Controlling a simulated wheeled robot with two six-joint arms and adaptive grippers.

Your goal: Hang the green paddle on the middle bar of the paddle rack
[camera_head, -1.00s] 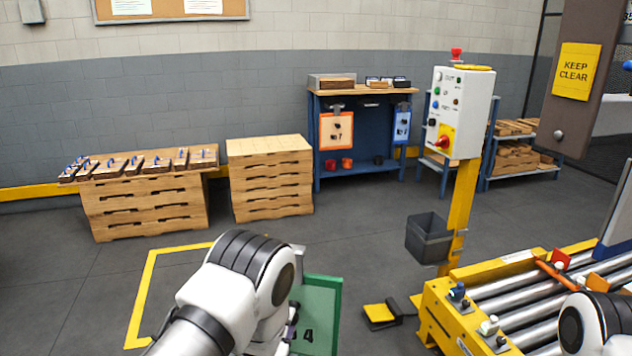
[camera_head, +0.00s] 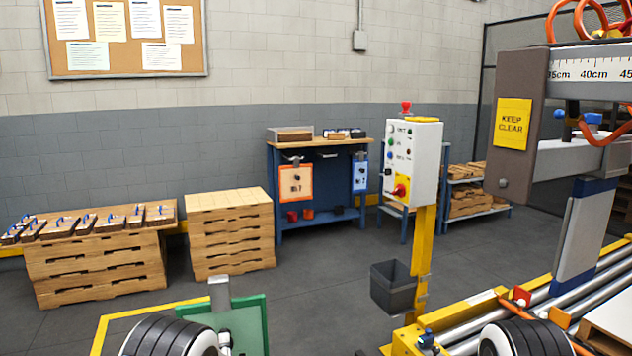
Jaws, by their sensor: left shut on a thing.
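The green paddle (camera_head: 256,314) shows at the bottom of the head view, left of centre. A grey upright tab (camera_head: 220,293) stands at its top edge. My left gripper (camera_head: 225,340) is shut on it, mostly hidden behind my arm link and cut by the frame's bottom. The paddle rack (camera_head: 274,217) is the blue stand by the back wall, well beyond the paddle. An orange paddle (camera_head: 296,182) hangs at its left and a blue paddle (camera_head: 360,175) at its right. Between them the rack front (camera_head: 327,178) has no paddle. My right gripper is out of frame.
A control box (camera_head: 412,160) on a yellow post with a grey bin (camera_head: 393,287) stands right of the rack. Wooden stacks (camera_head: 230,235) stand to its left. A roller conveyor (camera_head: 480,322) fills the lower right. Grey floor lies open before the rack.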

